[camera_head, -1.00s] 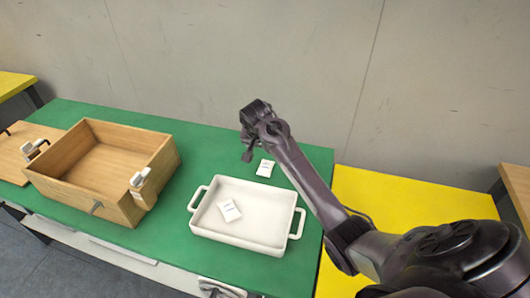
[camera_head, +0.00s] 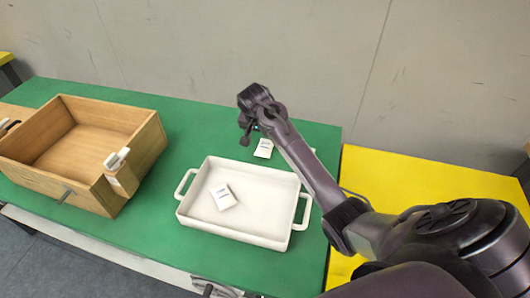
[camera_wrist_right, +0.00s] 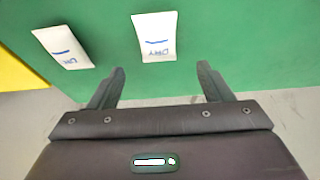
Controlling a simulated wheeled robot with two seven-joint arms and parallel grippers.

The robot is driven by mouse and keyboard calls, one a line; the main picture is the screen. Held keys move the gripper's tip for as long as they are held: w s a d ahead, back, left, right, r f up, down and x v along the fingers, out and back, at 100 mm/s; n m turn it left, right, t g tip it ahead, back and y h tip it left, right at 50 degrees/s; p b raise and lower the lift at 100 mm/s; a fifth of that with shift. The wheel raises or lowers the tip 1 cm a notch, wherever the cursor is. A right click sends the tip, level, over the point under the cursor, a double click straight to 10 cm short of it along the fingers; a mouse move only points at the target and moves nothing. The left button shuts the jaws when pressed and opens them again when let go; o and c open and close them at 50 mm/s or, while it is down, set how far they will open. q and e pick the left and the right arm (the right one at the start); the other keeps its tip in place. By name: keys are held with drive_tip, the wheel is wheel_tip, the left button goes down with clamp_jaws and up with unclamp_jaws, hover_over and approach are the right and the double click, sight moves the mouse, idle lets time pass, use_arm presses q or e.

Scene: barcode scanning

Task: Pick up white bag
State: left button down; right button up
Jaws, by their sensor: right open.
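One white bag (camera_head: 264,148) lies flat on the green table beyond the white tray, close to my right gripper (camera_head: 245,128). Another white bag (camera_head: 224,197) lies inside the white tray (camera_head: 272,236). In the right wrist view, my right gripper (camera_wrist_right: 161,82) is open and empty. A white bag (camera_wrist_right: 155,36) lies ahead of the gap between its fingers, apart from them. A second white bag (camera_wrist_right: 62,46) lies to the left of it. In the head view my right arm hides part of the table there. My left gripper is not in view.
A wooden box (camera_head: 50,178) stands on the left of the green table (camera_head: 180,150), with a white device (camera_head: 116,158) at its corner. A yellow surface (camera_head: 410,185) adjoins on the right. A grey wall stands behind. The table's back left is clear.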

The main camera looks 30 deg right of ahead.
sight(266, 144)
drive_tip(key=x, duration=0.7)
drive_tip(key=shift+s+d+f, duration=0.1)
drive_tip(key=shift+f, duration=0.1)
drive_tip(key=c, duration=1.1)
